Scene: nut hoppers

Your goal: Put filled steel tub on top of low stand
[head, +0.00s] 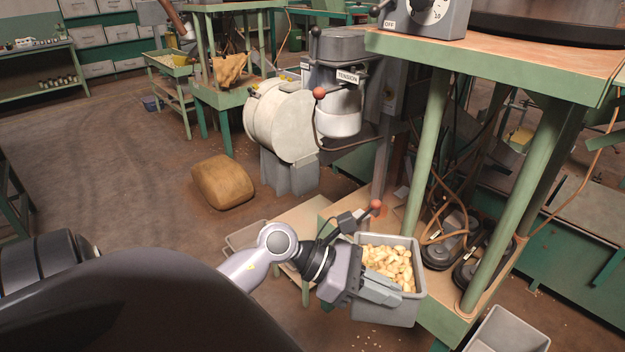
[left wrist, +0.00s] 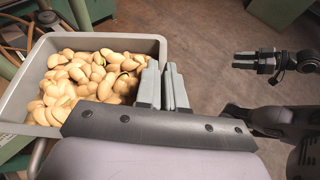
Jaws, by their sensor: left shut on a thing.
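The filled steel tub (head: 385,314) is a grey open tub full of pale nuts, in the lower middle of the head view. My left gripper (head: 378,289) is shut on its near wall, and the tub looks about level. In the left wrist view the tub (left wrist: 108,41) is at the left, with the fingers (left wrist: 163,88) at its right rim. A low, pale-topped stand (head: 298,218), probably the low stand, is left of and behind the tub, partly hidden by my arm. My right gripper (left wrist: 247,62) shows small at the right of the left wrist view; its opening is unclear.
A tall green-legged table (head: 437,150) stands right of the tub, with cables and dark devices on its lower shelf. Another grey tub (head: 508,331) is at the bottom right. A machine (head: 285,120) and a brown sack (head: 223,183) are behind. Floor at the left is clear.

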